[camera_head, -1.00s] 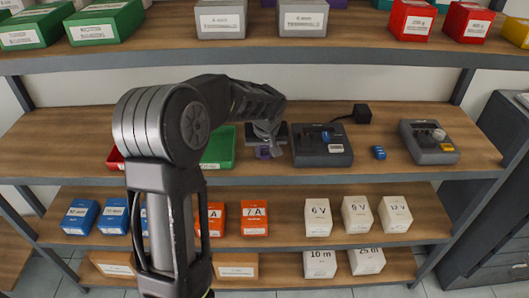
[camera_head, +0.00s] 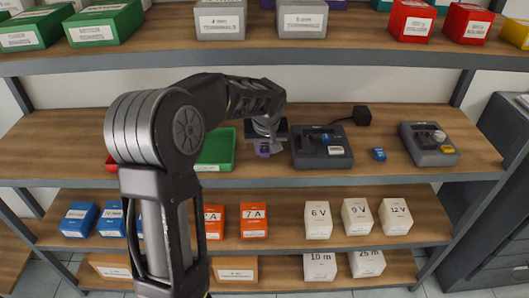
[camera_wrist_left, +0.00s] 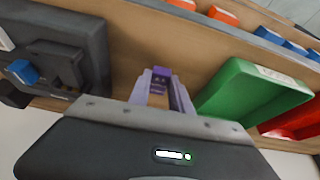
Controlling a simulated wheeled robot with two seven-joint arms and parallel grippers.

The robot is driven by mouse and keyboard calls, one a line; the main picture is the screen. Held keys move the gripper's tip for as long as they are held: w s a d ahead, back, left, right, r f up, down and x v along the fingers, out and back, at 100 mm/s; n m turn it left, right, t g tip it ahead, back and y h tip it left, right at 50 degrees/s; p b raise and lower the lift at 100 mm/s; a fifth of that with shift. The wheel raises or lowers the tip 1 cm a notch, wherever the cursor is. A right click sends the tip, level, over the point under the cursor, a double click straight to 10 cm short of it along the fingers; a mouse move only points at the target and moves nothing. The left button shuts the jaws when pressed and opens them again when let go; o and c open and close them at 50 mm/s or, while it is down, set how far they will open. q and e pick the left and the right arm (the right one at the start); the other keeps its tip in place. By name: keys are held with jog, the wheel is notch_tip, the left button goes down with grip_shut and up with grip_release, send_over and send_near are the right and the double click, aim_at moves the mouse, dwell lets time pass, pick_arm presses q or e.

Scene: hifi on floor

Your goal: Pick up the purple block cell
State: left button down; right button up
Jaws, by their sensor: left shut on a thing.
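The purple block cell (camera_head: 264,150) is at the middle shelf, between the green tray and the dark grey device. My left gripper (camera_head: 266,137) reaches down to it from above, and its fingers are shut on it. In the left wrist view the purple block (camera_wrist_left: 161,72) shows between the tips of my left gripper (camera_wrist_left: 160,82). Part of the block is hidden by the fingers. I cannot tell whether it touches the shelf. My right gripper is not in view.
A green tray (camera_head: 216,150) stands left of the block, with a red tray (camera_wrist_left: 291,123) beyond it. A dark grey device (camera_head: 322,158) with a blue part is close on the right. A small blue block (camera_head: 379,155) lies farther right. The upper shelf (camera_head: 345,52) overhangs behind.

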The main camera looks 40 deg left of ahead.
pick_arm(q)
jog(key=shift+b+v, duration=0.4)
jog(key=shift+v, duration=0.45)
jog(key=s+d+b, duration=0.4)
jog(key=s+d, duration=0.7)
jog(key=s, duration=0.2)
jog(key=shift+s, duration=0.15)
dwell(0.6)
jog(key=w+d+f+m+t+h, duration=0.1)
jog(key=w+d+f+m+h, duration=0.1)
jog(key=w+d+m, duration=0.55)
jog(key=w+d+f, duration=0.3)
jog(key=f, duration=0.5)
jog(key=shift+w+d+f+h, duration=0.3)
jog(key=shift+d+f+h, duration=0.05)
jog(key=shift+h, duration=0.05)
